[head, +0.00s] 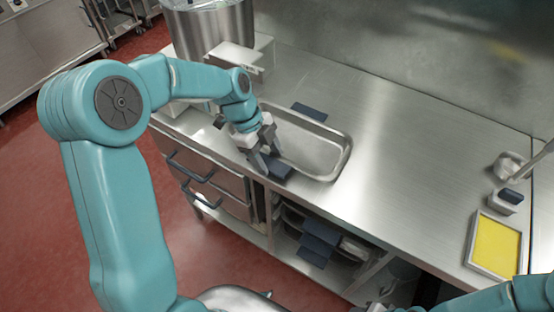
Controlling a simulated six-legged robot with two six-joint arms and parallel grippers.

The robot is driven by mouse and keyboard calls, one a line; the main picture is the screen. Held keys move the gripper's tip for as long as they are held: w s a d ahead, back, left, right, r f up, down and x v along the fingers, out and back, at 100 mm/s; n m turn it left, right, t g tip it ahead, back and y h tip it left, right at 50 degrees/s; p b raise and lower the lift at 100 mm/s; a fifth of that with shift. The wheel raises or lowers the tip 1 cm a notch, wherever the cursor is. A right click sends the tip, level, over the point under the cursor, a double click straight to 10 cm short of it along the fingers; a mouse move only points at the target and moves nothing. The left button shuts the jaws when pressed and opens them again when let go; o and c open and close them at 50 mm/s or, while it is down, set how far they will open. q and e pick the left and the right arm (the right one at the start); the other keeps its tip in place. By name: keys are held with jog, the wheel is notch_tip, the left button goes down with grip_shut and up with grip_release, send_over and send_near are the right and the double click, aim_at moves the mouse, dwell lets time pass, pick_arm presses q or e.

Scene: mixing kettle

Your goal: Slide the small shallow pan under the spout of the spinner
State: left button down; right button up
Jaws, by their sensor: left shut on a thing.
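The small shallow pan (318,150) is a long steel tray with a dark blue handle at each end. It lies flat on the steel counter, right of the spinner. My left gripper (268,160) is shut on the pan's near handle (279,171), at the counter's front edge. The far handle (310,112) is free. The spinner (210,28) is a steel drum at the upper left with a pale housing (240,60) at its front. I cannot make out its spout; my left arm covers part of that area.
A yellow panel in a pale frame (495,246) and a small dark-topped block (509,199) stand at the right. The counter (410,160) between them and the pan is clear. A shelf below holds pans with blue handles (318,240). The steel wall bounds the back.

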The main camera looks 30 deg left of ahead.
pick_arm(q)
jog(key=shift+a, duration=0.85)
jog(key=shift+a, duration=0.2)
grip_release()
jog(key=shift+p+v, duration=1.8)
jog(key=shift+v, duration=1.7)
